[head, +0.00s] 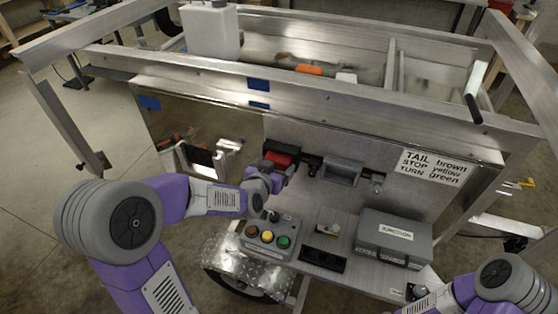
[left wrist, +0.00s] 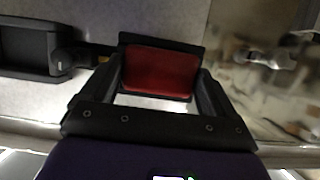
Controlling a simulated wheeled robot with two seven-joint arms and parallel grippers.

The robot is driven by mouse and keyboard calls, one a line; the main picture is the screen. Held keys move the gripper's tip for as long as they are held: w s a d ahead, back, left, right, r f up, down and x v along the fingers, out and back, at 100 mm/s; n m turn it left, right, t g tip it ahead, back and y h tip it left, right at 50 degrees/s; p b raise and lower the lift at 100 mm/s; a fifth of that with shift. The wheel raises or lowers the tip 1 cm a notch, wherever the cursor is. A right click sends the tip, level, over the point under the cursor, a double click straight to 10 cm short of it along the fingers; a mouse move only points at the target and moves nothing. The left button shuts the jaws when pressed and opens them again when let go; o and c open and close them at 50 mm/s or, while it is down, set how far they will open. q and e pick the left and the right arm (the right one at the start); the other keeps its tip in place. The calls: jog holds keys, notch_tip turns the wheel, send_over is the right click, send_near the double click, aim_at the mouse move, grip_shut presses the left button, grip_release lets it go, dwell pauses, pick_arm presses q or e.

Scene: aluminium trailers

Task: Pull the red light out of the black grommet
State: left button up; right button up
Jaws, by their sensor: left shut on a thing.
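The red light (head: 281,159) is at the left end of a dark mount on the upright metal panel. In the left wrist view the red light (left wrist: 160,72) fills the space between my fingers, with the black grommet (left wrist: 160,40) showing as a dark rim along its far edge. My left gripper (head: 277,168) is shut on the red light, one finger on each side, also in the left wrist view (left wrist: 158,84). I cannot tell how deep the light sits in the grommet. My right arm shows at the lower right; its gripper is out of view.
A label plate (head: 433,167) and a white jug (head: 211,31) are farther away.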

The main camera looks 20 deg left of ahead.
pick_arm(q)
jog(key=shift+s, duration=0.15)
jog(key=shift+s, duration=0.25)
jog(key=shift+c, duration=0.9)
jog(key=shift+s+d, duration=0.1)
jog(key=shift+s, duration=0.95)
jog(key=shift+c, duration=0.8)
jog(key=shift+s, duration=0.6)
jog(key=shift+s, duration=0.2)
jog(key=shift+s, duration=0.15)
